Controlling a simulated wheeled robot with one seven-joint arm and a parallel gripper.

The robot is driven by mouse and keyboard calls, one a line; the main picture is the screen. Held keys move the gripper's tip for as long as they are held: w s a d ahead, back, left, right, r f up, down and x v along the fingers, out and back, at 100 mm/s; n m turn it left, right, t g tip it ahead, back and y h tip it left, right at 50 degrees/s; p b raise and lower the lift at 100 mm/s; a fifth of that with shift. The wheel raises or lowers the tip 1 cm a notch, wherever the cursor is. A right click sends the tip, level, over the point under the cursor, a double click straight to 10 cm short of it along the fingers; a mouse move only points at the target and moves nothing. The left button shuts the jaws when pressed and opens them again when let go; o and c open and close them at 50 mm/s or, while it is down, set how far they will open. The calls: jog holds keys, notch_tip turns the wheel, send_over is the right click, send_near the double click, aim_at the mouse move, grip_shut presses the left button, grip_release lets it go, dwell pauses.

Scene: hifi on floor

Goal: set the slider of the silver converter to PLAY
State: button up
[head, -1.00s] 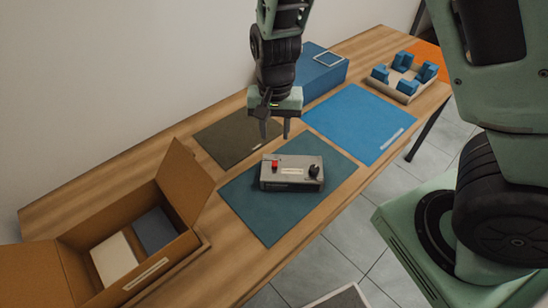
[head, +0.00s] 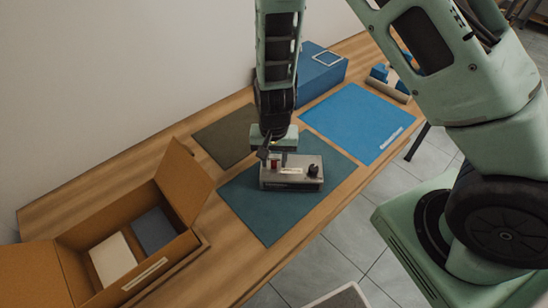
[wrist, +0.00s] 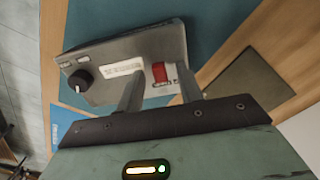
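The silver converter (head: 300,179) lies on a dark teal mat (head: 262,218) on the table. It has a black knob (head: 313,170) at its right end and a red slider cap (head: 275,166) near its left end. In the wrist view the red slider (wrist: 160,74) and the black knob (wrist: 80,80) show on its top face, with a white label between them. My gripper (head: 278,161) is over the left part of the converter, at the slider. In the wrist view its two fingers (wrist: 160,92) are apart, with the red slider between them. I cannot tell whether they touch it.
An open cardboard box (head: 185,245) stands at the front left. A blue mat (head: 357,122), a dark olive mat (head: 226,135) and a blue box (head: 321,76) lie behind. A tray with blue blocks (head: 397,90) is partly hidden by my arm.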

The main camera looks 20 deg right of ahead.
grip_shut()
jog(key=shift+w+a+p, duration=0.35)
jog(key=shift+a, duration=0.3)
jog(key=shift+w+a+p, duration=0.3)
jog(key=shift+a+p, duration=0.05)
jog(key=shift+a, duration=0.3)
jog(key=shift+o, duration=0.3)
grip_release()
notch_tip(320, 180, up, 17)
jog(key=shift+r+b, duration=0.2)
jog(key=shift+b, duration=0.15)
jog(key=s+a+r+n, duration=0.2)
jog(key=s+n, duration=0.4)
jog(key=s, duration=0.5)
jog(key=s+a+r+n, duration=0.1)
jog(key=s+r+n, duration=0.3)
jog(key=s+n, duration=0.3)
jog(key=s, duration=0.4)
jog(key=shift+a+r+y, duration=0.3)
jog(key=shift+a+r, duration=0.05)
jog(key=shift+r, duration=0.05)
